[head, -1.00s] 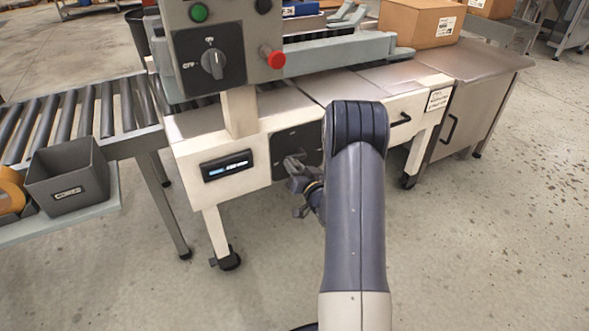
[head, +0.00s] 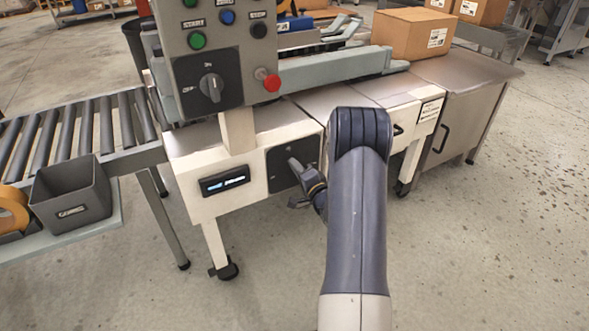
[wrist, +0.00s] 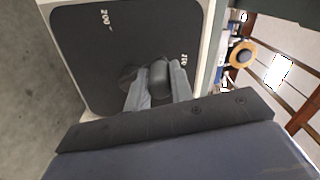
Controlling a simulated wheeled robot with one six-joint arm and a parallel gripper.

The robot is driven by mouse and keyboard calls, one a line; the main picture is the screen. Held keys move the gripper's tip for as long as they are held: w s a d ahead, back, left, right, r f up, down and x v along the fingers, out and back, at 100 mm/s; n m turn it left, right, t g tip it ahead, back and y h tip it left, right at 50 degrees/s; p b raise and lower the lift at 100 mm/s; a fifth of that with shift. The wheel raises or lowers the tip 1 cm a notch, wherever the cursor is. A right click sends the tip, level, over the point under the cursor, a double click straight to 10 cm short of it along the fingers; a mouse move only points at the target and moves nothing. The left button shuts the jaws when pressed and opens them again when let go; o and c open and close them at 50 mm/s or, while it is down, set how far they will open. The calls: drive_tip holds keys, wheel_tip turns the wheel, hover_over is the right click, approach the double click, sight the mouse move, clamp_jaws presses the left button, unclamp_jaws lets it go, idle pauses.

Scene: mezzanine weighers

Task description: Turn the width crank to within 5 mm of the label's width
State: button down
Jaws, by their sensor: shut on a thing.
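My gripper (head: 300,182) is at the dark dial panel (head: 278,170) on the front of the cream machine. In the wrist view my gripper (wrist: 156,88) has its two grey fingers on either side of a dark rounded crank knob (wrist: 159,75), shut on it. The dial panel (wrist: 85,60) carries white markings; one reads 200, another is too small to be sure of. The crank's arm is mostly hidden behind the knob and fingers. A small display (head: 224,180) left of the panel is lit, its text unreadable. A white label (head: 437,38) is on a cardboard box (head: 400,40).
A control box (head: 205,60) with buttons, a rotary switch (head: 211,86) and a red button (head: 269,80) stands above. A roller conveyor (head: 80,135) and grey bin (head: 70,192) are at left. The floor at right is clear.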

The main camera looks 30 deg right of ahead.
drive_tip(key=shift+d+r+m+p, duration=0.15)
drive_tip(key=shift+d+m+p, duration=0.15)
drive_tip(key=shift+m, duration=0.4)
drive_tip(key=shift+d+r+m+p, duration=0.1)
drive_tip(key=shift+d+m+p, duration=0.2)
drive_tip(key=shift+m, duration=0.4)
drive_tip(key=c, duration=1.2)
unclamp_jaws()
drive_tip(key=shift+c, duration=0.2)
drive_tip(key=s+p, duration=0.2)
drive_tip(key=s, duration=0.8)
drive_tip(key=shift+s+d, duration=0.2)
drive_tip(key=shift+s, duration=0.2)
